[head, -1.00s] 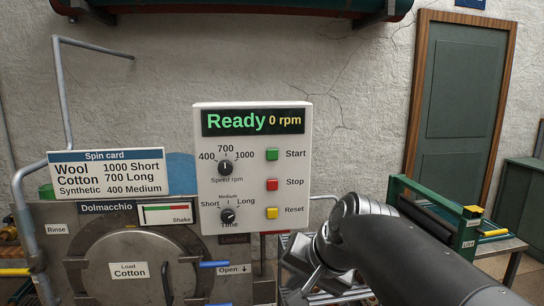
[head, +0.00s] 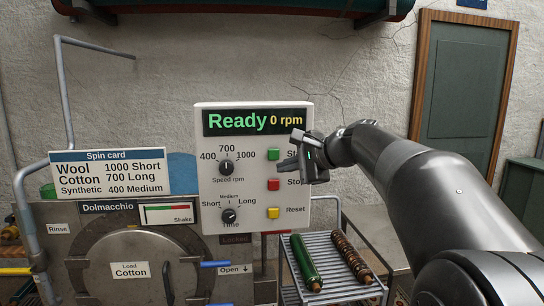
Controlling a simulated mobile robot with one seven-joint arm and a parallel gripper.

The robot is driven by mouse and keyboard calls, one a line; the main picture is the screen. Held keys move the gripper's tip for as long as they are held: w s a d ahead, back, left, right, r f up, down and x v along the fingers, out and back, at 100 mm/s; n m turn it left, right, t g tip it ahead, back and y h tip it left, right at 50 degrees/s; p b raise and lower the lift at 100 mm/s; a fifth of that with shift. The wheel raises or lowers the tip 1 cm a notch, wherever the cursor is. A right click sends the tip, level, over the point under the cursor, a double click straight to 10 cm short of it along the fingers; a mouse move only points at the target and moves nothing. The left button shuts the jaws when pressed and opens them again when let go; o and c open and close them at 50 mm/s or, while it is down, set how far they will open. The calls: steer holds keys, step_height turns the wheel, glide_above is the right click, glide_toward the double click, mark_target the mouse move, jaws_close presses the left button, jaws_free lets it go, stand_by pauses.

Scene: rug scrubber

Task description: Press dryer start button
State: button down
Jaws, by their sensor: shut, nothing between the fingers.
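The white control panel (head: 245,185) stands above the dryer drum, its display (head: 255,121) reading "Ready 0 rpm". The green Start button (head: 273,154) is at the upper right of the panel, above the red Stop button (head: 273,184) and the yellow Reset button (head: 273,213). My gripper (head: 285,168) is shut and empty, in front of the panel's right side. Its tip appears just below and right of the Start button, and partly covers the "Start" and "Stop" labels. I cannot tell whether it touches the panel.
The speed knob (head: 226,167) and time knob (head: 229,215) sit left of the buttons. A spin card (head: 110,173) stands at left. A wire rack (head: 338,294) below right holds a green roll (head: 304,262) and a brown patterned roll (head: 345,257). The drum door (head: 130,270) reads "Cotton".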

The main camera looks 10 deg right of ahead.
glide_toward(269, 159)
steer(key=shift+s+a+x, duration=0.15)
steer(key=shift+x, duration=1.1)
steer(key=shift+s+a+x, duration=0.15)
steer(key=shift+s+x, duration=0.05)
steer(key=shift+x, duration=1)
steer(key=shift+f, duration=0.15)
steer(key=shift+w, duration=0.4)
steer(key=shift+w, duration=0.45)
stand_by(0.8)
steer(key=shift+s, duration=0.9)
